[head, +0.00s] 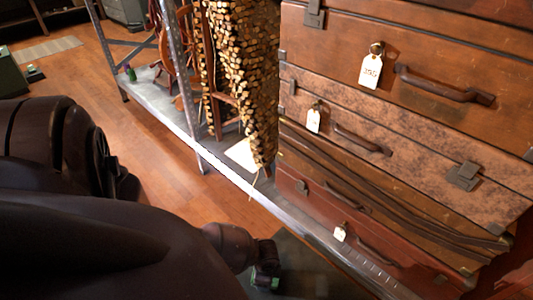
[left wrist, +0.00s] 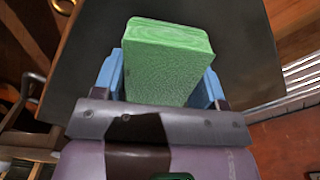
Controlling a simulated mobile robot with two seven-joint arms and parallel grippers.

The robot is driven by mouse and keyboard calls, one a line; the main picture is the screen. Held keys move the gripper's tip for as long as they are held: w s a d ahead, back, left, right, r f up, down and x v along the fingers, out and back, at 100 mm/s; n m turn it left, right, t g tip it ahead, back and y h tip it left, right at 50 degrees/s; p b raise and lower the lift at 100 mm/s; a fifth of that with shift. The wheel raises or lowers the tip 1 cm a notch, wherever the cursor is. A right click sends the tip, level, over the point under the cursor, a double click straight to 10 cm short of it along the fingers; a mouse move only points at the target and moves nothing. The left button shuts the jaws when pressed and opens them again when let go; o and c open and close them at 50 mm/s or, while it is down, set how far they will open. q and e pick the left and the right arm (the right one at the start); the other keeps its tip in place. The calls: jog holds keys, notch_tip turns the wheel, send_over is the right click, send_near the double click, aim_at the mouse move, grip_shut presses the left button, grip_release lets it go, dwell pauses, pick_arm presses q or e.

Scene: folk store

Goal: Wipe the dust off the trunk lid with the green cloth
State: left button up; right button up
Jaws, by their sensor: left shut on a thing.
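My left gripper (head: 266,277) reaches down at the bottom middle of the head view, over a dark flat surface (head: 308,262) that looks like the trunk lid. In the left wrist view the gripper (left wrist: 168,75) is shut on the green cloth (left wrist: 165,62), a thick block-like pad between its blue fingers. The dark lid (left wrist: 240,60) lies behind the cloth there. Whether the cloth touches the lid I cannot tell. In the head view only a small bit of green shows at the fingers. I cannot make out dust on the lid. My right gripper is not in view.
A stack of brown suitcases (head: 425,120) with paper tags stands at the right. A grey metal shelf edge (head: 230,178) runs diagonally beside the gripper. A spinning wheel (head: 178,50) and a hanging bundle of wooden pieces (head: 240,60) are behind. Wooden floor (head: 165,200) is open at the left.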

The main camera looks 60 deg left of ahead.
pick_arm(q)
jog(key=r, duration=0.2)
jog(key=w+r+p, duration=0.1)
jog(key=shift+d+r, duration=0.15)
jog(key=shift+r, duration=0.2)
notch_tip(320, 180, up, 4)
jog(key=p, duration=0.2)
jog(key=shift+s+f+p, duration=0.1)
jog(key=shift+f+p, duration=0.15)
jog(key=shift+p, duration=0.15)
jog(key=shift+s+r, duration=0.1)
jog(key=shift+r, duration=0.25)
jog(key=shift+s+f, duration=0.15)
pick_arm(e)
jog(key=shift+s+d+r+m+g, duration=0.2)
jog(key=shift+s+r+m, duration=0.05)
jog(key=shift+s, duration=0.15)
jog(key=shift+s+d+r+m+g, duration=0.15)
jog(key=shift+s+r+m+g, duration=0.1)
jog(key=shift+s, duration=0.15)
pick_arm(q)
jog(key=shift+s, duration=0.1)
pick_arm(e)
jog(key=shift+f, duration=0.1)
